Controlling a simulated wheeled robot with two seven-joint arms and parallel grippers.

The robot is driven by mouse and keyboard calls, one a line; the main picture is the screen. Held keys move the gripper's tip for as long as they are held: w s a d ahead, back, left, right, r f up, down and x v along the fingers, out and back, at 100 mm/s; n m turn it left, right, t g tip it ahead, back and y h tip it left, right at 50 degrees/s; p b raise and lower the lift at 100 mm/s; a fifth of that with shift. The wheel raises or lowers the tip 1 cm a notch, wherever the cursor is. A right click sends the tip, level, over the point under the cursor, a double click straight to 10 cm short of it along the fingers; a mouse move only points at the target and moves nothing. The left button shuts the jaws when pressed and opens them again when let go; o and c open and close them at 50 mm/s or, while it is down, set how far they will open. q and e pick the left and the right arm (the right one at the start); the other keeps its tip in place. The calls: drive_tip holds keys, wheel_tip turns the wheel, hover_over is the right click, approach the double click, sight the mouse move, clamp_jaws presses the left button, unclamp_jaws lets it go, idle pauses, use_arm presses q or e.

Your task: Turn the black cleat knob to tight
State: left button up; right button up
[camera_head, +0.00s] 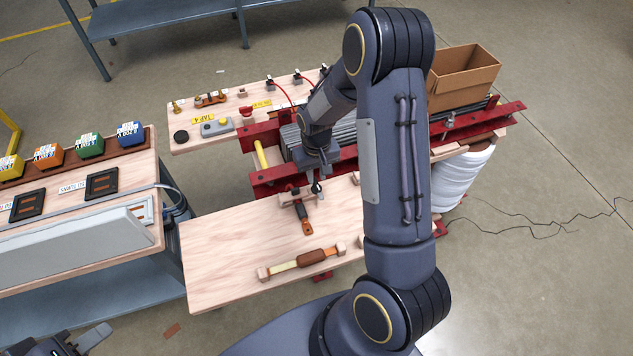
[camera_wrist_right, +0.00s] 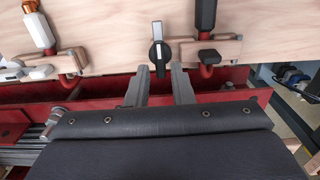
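The black cleat knob (camera_wrist_right: 160,56) shows in the right wrist view, at the edge of the wooden board, just beyond my right fingertips. It has a round black body and a pale pointer towards the top of the picture. My right gripper (camera_wrist_right: 159,85) is open, its two grey fingers apart on either side of the knob's line. No contact with the knob is visible. In the head view my right gripper (camera_head: 318,170) hangs over the red frame, and the knob is small and partly hidden there. My left gripper (camera_head: 75,342) is partly cut off at the bottom left.
Tools in wooden holders flank the knob, such as an orange-and-black tool (camera_head: 303,212). A brown-handled tool (camera_head: 312,257) lies on the front board (camera_head: 215,262). Red frame rails (camera_head: 275,178) lie close under my right gripper. A cardboard box (camera_head: 463,78) stands at the back right.

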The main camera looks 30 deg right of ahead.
sight(317, 183)
drive_tip(key=shift+f, duration=2.15)
clamp_jaws()
